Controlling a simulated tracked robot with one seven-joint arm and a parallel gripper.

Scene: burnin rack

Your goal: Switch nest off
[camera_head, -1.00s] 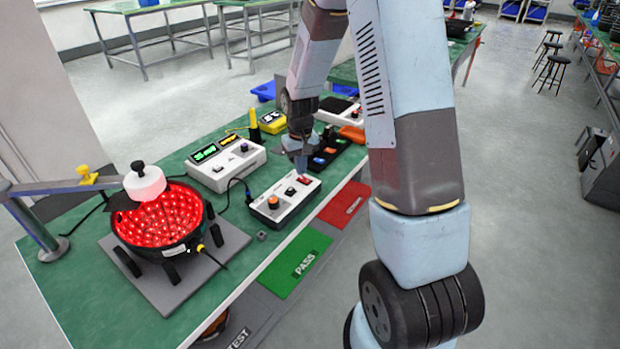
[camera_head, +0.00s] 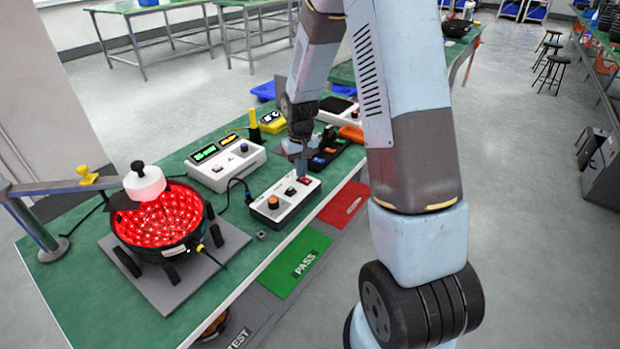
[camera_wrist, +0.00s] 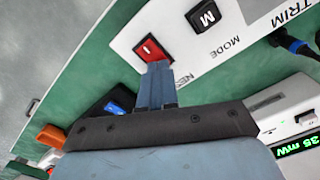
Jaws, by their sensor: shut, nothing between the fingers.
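The white control box (camera_head: 283,200) sits on the green bench. In the head view my gripper (camera_head: 301,170) points down at the box's far end. The round nest (camera_head: 163,222) at left glows red inside, with a white cap piece (camera_head: 144,184) above it.
A dark block with coloured buttons (camera_head: 333,150) and an orange item (camera_head: 351,133) lie beyond my gripper. Green PASS (camera_head: 296,262) and red (camera_head: 344,203) panels lie below the bench edge.

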